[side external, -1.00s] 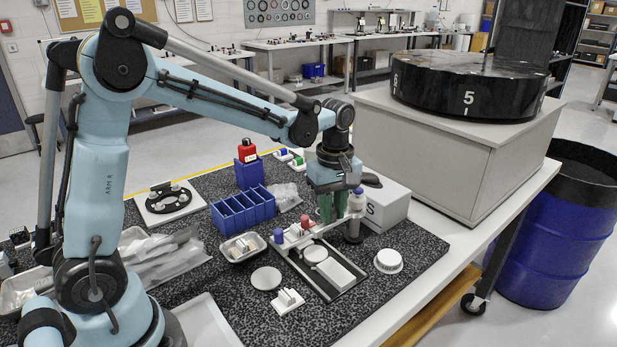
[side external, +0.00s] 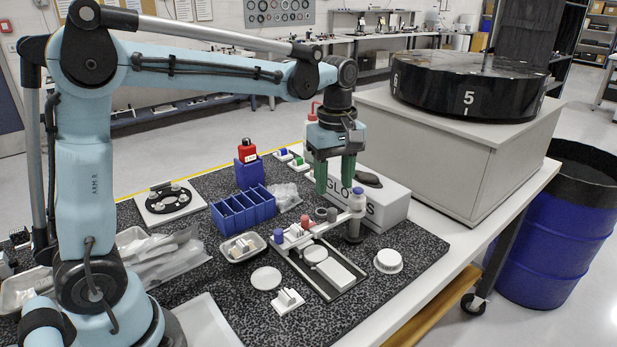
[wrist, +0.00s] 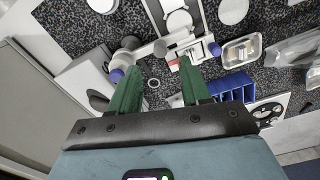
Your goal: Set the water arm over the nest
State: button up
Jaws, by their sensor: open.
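A pale horizontal arm (side external: 335,224), which I take as the water arm, runs from a grey post with a blue top (side external: 356,198) to a block with blue and red knobs. It also shows in the wrist view (wrist: 146,49). It crosses beside the far end of a dark fixture tray (side external: 291,268). A round pale disc (side external: 315,254), perhaps at the nest, and a white rectangular plate (side external: 333,272) are in that tray. My gripper (side external: 335,188) is open and empty above the arm, its green fingers pointing down. In the wrist view its fingertips (wrist: 158,66) are apart.
A white GLOVES box (side external: 385,208) stands close behind the post. Blue bins (side external: 243,210), a small metal tray (side external: 243,247) and a black ring on a white plate (side external: 168,200) lie left. A white round cap (side external: 388,261) sits right.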

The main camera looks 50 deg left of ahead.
jog(key=shift+r, duration=2.5)
jog(key=m+t, duration=0.4)
jog(key=m, duration=0.4)
send_near(331, 211)
jog(key=s+r, duration=0.1)
jog(key=s, duration=0.2)
jog(key=s+f+m+t, duration=0.3)
jog(key=s+f+m, duration=0.2)
jog(key=m, duration=0.2)
jog(key=shift+s+d, duration=0.2)
jog(key=shift+d, duration=0.15)
